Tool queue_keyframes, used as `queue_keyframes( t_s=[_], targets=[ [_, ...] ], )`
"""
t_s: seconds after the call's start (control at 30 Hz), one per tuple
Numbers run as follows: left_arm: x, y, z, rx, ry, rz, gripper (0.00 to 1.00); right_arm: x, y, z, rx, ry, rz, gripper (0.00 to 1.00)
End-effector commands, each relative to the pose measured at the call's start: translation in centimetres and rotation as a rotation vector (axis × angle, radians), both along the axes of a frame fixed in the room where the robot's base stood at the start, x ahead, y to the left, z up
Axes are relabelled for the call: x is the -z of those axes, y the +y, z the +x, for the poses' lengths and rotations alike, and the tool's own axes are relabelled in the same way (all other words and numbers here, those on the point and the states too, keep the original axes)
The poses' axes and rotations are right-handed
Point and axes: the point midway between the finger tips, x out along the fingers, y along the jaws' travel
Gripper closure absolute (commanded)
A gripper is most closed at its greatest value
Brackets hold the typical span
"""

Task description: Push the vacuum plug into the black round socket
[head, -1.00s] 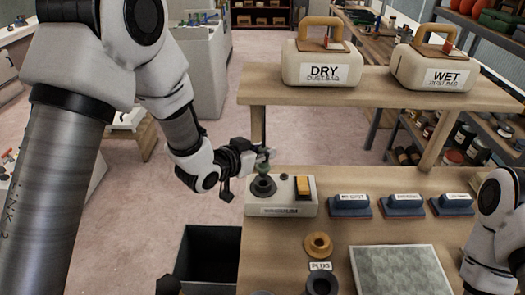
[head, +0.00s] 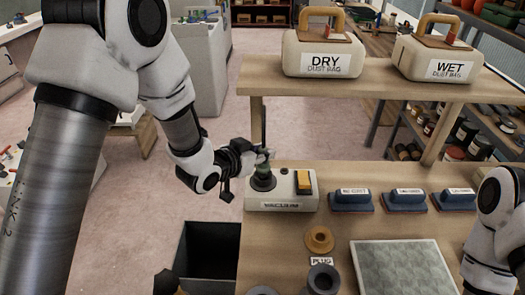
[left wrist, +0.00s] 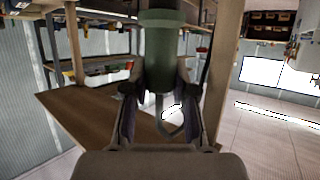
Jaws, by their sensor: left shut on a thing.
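The green vacuum plug (left wrist: 160,55) stands between the fingers of my left gripper in the left wrist view. My left gripper (head: 262,156) is shut on it and sits right above the black round socket (head: 263,182) on the left of the white vacuum box (head: 282,204). In the head view the plug is mostly hidden by the fingers. Its lower end looks in line with the socket and at or very near its mouth; I cannot tell how deep it is. My right arm shows at the right edge, but its gripper is out of the picture.
An orange switch (head: 304,182) is on the box's right side. Blue sanding blocks (head: 352,200) lie to the right. A wooden ring (head: 319,240) and a dark ring (head: 323,279) lie in front. A raised shelf (head: 350,82) with DRY and WET dust bags spans behind.

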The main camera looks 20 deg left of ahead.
Motion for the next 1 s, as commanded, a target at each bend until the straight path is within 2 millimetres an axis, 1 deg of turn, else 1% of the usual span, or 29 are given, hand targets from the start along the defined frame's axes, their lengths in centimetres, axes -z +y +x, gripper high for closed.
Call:
queue_keyframes(
  t_s=[1.0],
  targets=[
    [2.7,0.0,-0.1,0.001,0.007,0.001,1.00,1.9,0.0,0.0,0.000,0.000,0.000,0.60]
  ],
)
